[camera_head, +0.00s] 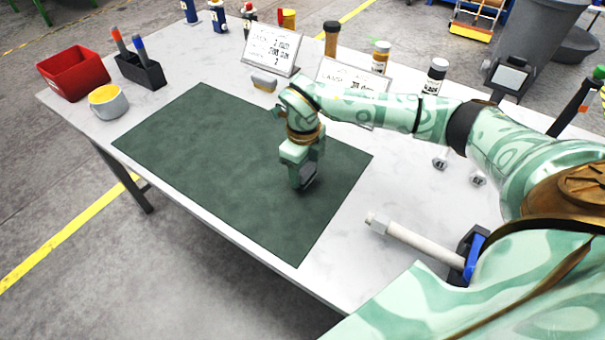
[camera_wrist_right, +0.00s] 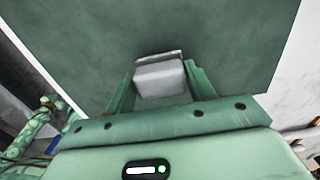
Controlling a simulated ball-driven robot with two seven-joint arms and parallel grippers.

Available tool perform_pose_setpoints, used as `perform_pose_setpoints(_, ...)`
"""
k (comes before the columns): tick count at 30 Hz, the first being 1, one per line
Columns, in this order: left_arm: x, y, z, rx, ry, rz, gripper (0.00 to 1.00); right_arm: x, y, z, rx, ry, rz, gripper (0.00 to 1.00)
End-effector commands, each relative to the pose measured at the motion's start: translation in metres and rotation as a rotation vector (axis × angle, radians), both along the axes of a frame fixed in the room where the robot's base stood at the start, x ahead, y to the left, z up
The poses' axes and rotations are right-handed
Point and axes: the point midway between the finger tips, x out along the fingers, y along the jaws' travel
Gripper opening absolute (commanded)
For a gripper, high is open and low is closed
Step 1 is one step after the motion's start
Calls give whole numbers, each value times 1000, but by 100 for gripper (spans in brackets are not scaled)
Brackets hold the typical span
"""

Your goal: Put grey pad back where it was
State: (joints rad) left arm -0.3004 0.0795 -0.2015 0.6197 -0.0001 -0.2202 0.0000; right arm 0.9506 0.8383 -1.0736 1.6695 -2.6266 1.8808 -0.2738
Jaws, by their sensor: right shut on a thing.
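My right gripper (camera_head: 303,178) points down over the front right part of the dark green mat (camera_head: 215,150). In the right wrist view, my right gripper (camera_wrist_right: 160,88) is shut on a light grey block (camera_wrist_right: 160,78), which looks like the grey pad. The block is between the two green fingers, close to the mat; I cannot tell whether it touches. In the head view the fingers largely hide it. My left gripper is not in the head view.
A small grey and tan block (camera_head: 263,81) lies behind the mat by a sign (camera_head: 271,49). A red bin (camera_head: 73,72), a mug (camera_head: 107,101) and a pen holder (camera_head: 140,71) stand at left. A white-handled tool (camera_head: 415,241) lies at right. Most of the mat is clear.

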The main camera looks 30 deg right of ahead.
Motion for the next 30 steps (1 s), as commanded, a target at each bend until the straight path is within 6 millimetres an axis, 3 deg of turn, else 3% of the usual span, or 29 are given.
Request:
perform_pose_setpoints(1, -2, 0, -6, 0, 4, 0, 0, -1, 1, -14, 1, 6, 1, 32)
perform_pose_setpoints(3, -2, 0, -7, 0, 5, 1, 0, -1, 1, -20, 1, 4, 1, 32)
perform_pose_setpoints(14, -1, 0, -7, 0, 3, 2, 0, -1, 1, -22, -1, 2, 1, 32)
perform_pose_setpoints(15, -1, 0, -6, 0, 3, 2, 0, -1, 1, -21, 0, 1, 1, 65)
perform_pose_setpoints(16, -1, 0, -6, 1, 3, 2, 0, -1, 1, -21, 0, 1, 1, 73)
perform_pose_setpoints(26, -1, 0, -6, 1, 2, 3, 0, 0, 1, -18, 0, 0, 1, 76)
perform_pose_setpoints(30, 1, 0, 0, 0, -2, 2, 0, 1, 0, 2, -1, -5, 1, 76)
